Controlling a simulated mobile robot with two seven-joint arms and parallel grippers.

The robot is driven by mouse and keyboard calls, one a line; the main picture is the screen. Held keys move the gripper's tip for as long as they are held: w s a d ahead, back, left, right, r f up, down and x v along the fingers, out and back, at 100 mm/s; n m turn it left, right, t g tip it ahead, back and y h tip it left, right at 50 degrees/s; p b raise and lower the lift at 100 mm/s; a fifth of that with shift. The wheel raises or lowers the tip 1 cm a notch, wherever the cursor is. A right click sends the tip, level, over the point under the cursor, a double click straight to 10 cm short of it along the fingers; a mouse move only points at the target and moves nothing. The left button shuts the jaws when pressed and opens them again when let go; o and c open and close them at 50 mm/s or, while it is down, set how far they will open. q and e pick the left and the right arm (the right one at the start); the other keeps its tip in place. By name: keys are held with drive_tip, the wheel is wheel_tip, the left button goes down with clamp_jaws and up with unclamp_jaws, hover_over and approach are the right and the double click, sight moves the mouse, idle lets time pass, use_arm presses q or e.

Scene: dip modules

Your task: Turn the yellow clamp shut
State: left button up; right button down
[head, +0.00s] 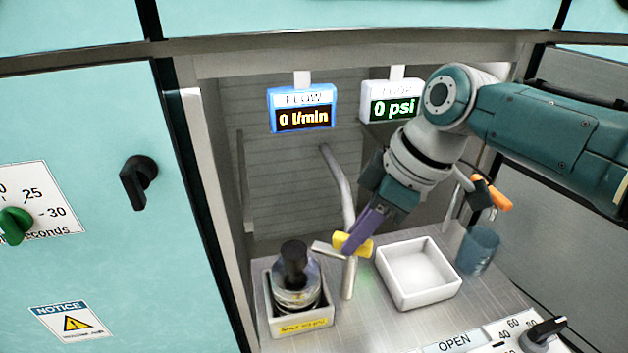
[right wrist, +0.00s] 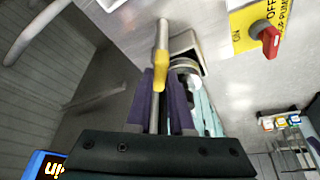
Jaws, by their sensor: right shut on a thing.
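The yellow clamp (head: 364,247) sits on the upright metal pipe (head: 348,280) in the open bay, near a short side spout. My right gripper (head: 353,238) comes in from the upper right, its purple fingers shut on the clamp and hiding its middle. In the right wrist view the clamp (right wrist: 161,78) shows between the two fingertips (right wrist: 162,82). How far the clamp is turned is hard to tell. My left gripper is not in view.
A black-capped bottle (head: 295,280) stands in a tray (head: 265,318) left of the pipe. An empty white tray (head: 417,270) and a blue beaker (head: 477,250) are to the right. The flow display (head: 302,108) reads 0 l/min; the other (head: 390,102) reads 0 psi.

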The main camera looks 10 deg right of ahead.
drive_tip(key=n+b, duration=0.1)
drive_tip(key=b, duration=0.1)
drive_tip(key=n+g+b, duration=0.1)
drive_tip(key=n+b, duration=0.1)
drive_tip(key=n+g+b, duration=0.1)
drive_tip(key=n+b, duration=0.1)
drive_tip(key=shift+w+f+y, duration=0.2)
drive_tip(key=shift+f+y, duration=0.1)
drive_tip(key=shift+d+r+n+g+b, duration=0.1)
drive_tip(key=shift+r+n+g+b, duration=0.1)
drive_tip(key=shift+n+b, duration=0.5)
drive_tip(key=shift+r+n+g+b, duration=0.15)
drive_tip(key=shift+n+b, duration=0.25)
drive_tip(key=shift+b, duration=0.5)
drive_tip(key=shift+f, duration=0.1)
drive_tip(key=c, duration=0.8)
unclamp_jaws()
drive_tip(key=p+v, duration=0.2)
drive_tip(key=v, duration=0.8)
